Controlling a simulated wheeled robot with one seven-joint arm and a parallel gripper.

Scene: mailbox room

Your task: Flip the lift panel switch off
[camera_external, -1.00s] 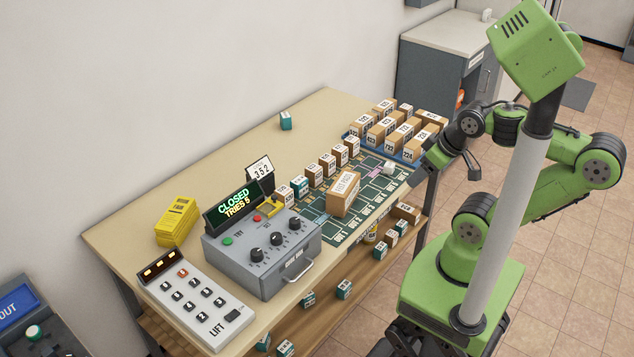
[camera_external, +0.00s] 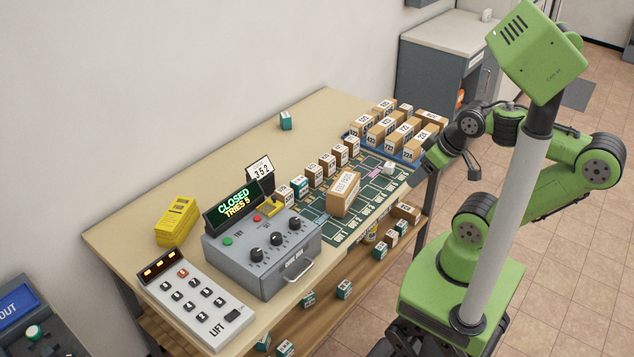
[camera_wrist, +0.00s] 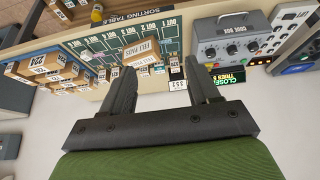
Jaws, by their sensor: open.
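The lift panel (camera_external: 197,305) is a pale box marked LIFT at the table's near left end, with several dark buttons, a red one and a lit amber display. A small dark rocker switch (camera_external: 233,314) sits at its lower right corner; its position is too small to tell. The panel shows partly at the right edge of the wrist view (camera_wrist: 291,17). My gripper (camera_external: 390,168) is at the table's far right end, well away from the panel. In the wrist view my gripper (camera_wrist: 163,80) has its fingers spread apart, with nothing between them.
A grey dial box (camera_external: 262,262) with a CLOSED display (camera_external: 233,203) stands right beside the panel. Yellow boxes (camera_external: 177,221) stand behind. A green mat (camera_external: 370,200) with small parcels and a blue tray (camera_external: 410,155) of boxes fill the right side. The table's back strip is mostly clear.

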